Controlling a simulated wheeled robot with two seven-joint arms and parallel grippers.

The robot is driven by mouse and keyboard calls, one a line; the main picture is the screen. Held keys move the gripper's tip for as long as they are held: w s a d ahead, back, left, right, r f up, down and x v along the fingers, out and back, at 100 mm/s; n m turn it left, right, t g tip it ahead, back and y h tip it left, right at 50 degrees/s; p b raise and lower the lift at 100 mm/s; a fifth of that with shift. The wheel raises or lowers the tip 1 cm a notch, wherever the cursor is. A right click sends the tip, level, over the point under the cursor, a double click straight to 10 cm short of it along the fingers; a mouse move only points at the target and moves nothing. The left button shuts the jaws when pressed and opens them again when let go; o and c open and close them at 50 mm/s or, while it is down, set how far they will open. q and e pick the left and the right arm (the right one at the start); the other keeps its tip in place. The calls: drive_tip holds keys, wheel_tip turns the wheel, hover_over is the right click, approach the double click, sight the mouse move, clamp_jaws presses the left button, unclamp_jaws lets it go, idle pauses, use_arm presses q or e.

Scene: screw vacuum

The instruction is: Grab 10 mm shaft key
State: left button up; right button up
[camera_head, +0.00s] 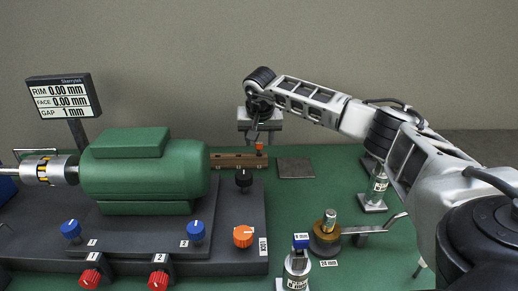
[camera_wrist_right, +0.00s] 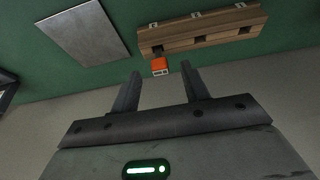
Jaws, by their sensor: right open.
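A small orange-topped piece (camera_head: 259,147) stands upright at the right end of a brown wooden rack (camera_head: 225,160); I cannot read its size, so I cannot tell that it is the 10 mm shaft key. In the right wrist view the orange top (camera_wrist_right: 160,65) lies just ahead of the gap between my fingertips, and the rack (camera_wrist_right: 205,28) shows small labels and dark slots. My right gripper (camera_head: 257,133) is open and empty, above and close to the piece (camera_wrist_right: 161,72). My left gripper is out of view.
A grey metal plate (camera_head: 295,167) lies just right of the rack. A green motor (camera_head: 145,175) on a dark base (camera_head: 235,258) stands at the left, with a readout (camera_head: 63,97) behind. A brass-coloured tool (camera_head: 327,238) and metal cylinders (camera_head: 297,268) stand at front right.

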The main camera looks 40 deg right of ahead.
sight(259, 152)
drive_tip(key=shift+x, duration=1.4)
clamp_jaws()
drive_tip(key=shift+r, duration=0.1)
